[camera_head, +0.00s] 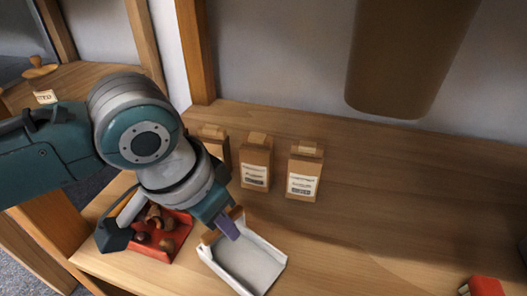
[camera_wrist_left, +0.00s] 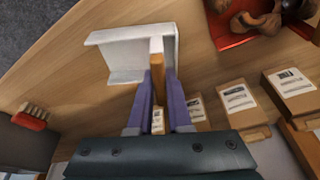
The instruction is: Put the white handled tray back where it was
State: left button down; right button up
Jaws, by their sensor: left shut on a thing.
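The white tray (camera_head: 262,262) with a wooden handle is near the front of the table, to the right of the red tray. My left gripper (camera_head: 226,226) reaches down to its back left end. In the left wrist view the purple fingers of my left gripper (camera_wrist_left: 159,82) are shut on the wooden handle (camera_wrist_left: 157,55), with the white tray (camera_wrist_left: 112,40) beyond them. The tray looks empty and about level. I cannot tell whether it touches the table. My right gripper is not in view.
A red tray (camera_head: 185,222) with chestnuts sits close to the left, partly behind my arm. Several brown paper bags (camera_head: 304,172) stand behind. A red object (camera_head: 485,287) is at the lower right. The table's middle and right are mostly clear.

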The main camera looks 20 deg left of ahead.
pick_arm(q)
jog(key=shift+f, duration=0.1)
jog(key=c, duration=0.8)
grip_release()
jog(key=shift+c, duration=0.2)
jog(key=p+v, duration=0.6)
jog(key=v, duration=0.1)
jog(key=shift+r, duration=0.4)
jog(key=s+d+h, duration=0.1)
jog(key=s+d, duration=0.2)
jog(key=s, duration=0.2)
jog(key=s+a+r+n+y, duration=0.2)
jog(key=s+a+r+n, duration=0.1)
jog(key=s+a, duration=0.4)
jog(key=s+r, duration=0.1)
jog(key=s, duration=0.2)
jog(key=shift+s+a, duration=0.3)
jog(key=shift+a, duration=0.1)
